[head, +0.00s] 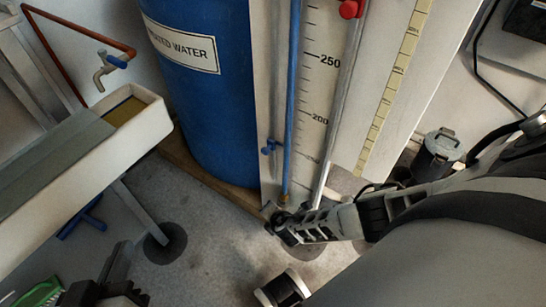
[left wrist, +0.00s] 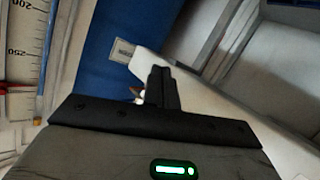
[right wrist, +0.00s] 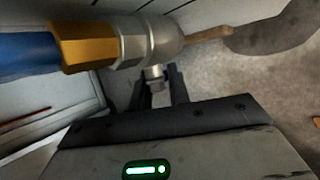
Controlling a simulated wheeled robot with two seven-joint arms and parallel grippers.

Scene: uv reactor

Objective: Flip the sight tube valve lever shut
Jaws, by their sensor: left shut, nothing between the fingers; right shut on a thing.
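The sight tube (head: 292,95) is filled with blue and stands before a white scale board. A brass and steel fitting (right wrist: 85,46) is at its lower end, seen close in the right wrist view. My right gripper (right wrist: 160,85) is shut on a small metal stem (right wrist: 154,76) on the side of that fitting; I cannot tell whether it is the valve lever. In the head view, my right gripper (head: 275,218) is at the tube's foot. A small blue handle (head: 270,147) sits left of the tube. My left gripper (head: 118,262) is shut and empty at lower left.
A blue water tank (head: 208,110) stands behind on a wooden base. A white trough (head: 120,140) and a copper pipe with a tap (head: 108,70) are at left. A dark canister (head: 437,155) stands at right. Grey floor lies open below the tube.

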